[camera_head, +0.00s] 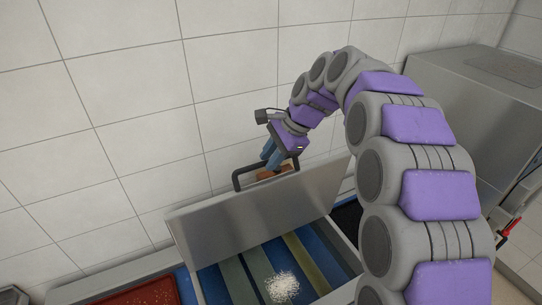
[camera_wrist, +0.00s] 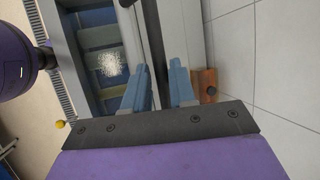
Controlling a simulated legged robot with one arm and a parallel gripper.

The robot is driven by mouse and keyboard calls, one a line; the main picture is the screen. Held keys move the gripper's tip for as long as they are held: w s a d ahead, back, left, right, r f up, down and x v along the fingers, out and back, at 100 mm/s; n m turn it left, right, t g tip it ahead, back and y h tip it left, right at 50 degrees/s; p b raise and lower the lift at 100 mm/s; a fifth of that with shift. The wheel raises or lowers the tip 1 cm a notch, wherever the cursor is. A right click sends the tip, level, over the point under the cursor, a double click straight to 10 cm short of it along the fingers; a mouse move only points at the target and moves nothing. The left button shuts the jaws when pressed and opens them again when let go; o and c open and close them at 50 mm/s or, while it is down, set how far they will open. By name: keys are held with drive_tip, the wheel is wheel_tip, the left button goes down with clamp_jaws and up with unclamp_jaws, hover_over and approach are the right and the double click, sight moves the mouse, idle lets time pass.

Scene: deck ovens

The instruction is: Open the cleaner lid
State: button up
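The cleaner lid (camera_head: 262,215) is a flat grey metal panel, raised and steeply tilted at the back of the cleaner. A black bar handle (camera_head: 238,180) stands along its upper edge. My gripper (camera_head: 269,158) is at the handle, with its two blue fingers pointing down. In the wrist view, my gripper (camera_wrist: 162,82) has its fingers apart, with the dark handle bar (camera_wrist: 153,40) running between them. A gap shows beside the bar, and firm contact cannot be seen. Under the lid, the cleaner's inside (camera_head: 262,262) shows blue and olive strips with a white granular heap (camera_head: 282,287).
A white tiled wall (camera_head: 130,100) stands close behind the lid. A red tray (camera_head: 140,293) lies at the lower left. A large grey metal oven (camera_head: 475,105) stands at the right. A brown block (camera_wrist: 207,84) shows beside my fingers in the wrist view.

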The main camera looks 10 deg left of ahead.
drive_tip(key=shift+a, duration=0.1)
clamp_jaws()
drive_tip(key=shift+s, duration=0.1)
drive_tip(key=shift+s+d+f+b, duration=0.15)
drive_tip(key=shift+s+d+b, duration=0.1)
drive_tip(key=shift+b, duration=0.2)
drive_tip(key=s+d+f+t+y+b, duration=0.2)
drive_tip(key=s+d+b, duration=0.3)
drive_tip(key=s, duration=0.3)
drive_tip(key=shift+d+n+t, duration=0.3)
drive_tip(key=shift+d+n, duration=0.1)
drive_tip(key=shift+d, duration=0.1)
drive_tip(key=shift+o, duration=1.7)
unclamp_jaws()
drive_tip(key=v, duration=1.7)
